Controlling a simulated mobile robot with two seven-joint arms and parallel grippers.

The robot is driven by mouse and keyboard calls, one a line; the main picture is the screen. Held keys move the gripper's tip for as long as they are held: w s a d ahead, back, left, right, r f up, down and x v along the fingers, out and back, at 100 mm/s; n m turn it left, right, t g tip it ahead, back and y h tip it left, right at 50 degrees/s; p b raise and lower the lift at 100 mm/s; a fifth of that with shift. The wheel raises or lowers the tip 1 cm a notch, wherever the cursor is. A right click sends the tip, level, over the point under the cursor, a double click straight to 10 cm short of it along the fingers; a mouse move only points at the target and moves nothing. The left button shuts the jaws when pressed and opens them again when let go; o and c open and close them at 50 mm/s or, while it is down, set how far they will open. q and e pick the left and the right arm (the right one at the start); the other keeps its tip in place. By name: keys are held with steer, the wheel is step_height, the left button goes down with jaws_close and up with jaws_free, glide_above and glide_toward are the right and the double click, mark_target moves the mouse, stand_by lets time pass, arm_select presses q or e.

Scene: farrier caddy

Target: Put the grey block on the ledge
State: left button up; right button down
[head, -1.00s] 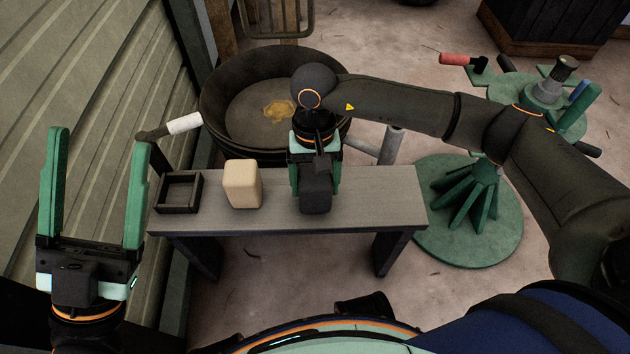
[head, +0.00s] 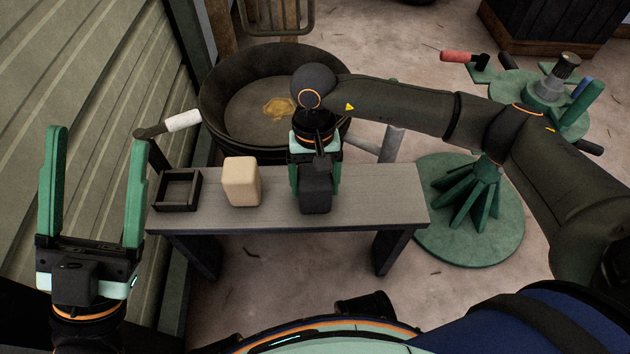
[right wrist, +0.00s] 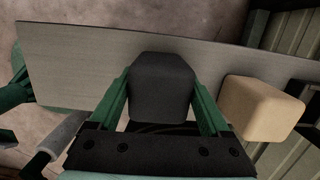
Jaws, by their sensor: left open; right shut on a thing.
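The grey block (head: 316,195) is dark, with rounded edges. My right gripper (head: 315,180) is shut on it, pointing down over the grey bench-like ledge (head: 375,200). In the right wrist view the block (right wrist: 161,88) sits between the two green fingers (right wrist: 160,105), with the ledge (right wrist: 75,65) behind it. I cannot tell whether the block's underside touches the ledge. My left gripper (head: 95,190) is open and empty at the far left, with its fingers pointing up in the picture, apart from the ledge.
A beige block (head: 242,182) stands on the ledge left of the grey block. A small dark open tray (head: 178,207) is at the ledge's left end. A black tub (head: 225,95) stands behind. A green stand (head: 470,215) is at the right. The ledge's right part is clear.

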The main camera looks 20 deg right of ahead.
steer(key=shift+f, duration=0.15)
steer(key=shift+c, duration=0.5)
jaws_free()
steer(key=shift+o, duration=0.5)
steer(key=r+p, duration=0.1)
steer(key=r, duration=0.3)
steer(key=w+r+p, duration=0.1)
steer(key=r, duration=0.3)
steer(key=r+p, duration=0.2)
steer(key=r, duration=0.2)
steer(key=shift+w+d+r, duration=0.15)
steer(key=shift+w+d, duration=0.05)
steer(key=shift+w, duration=0.2)
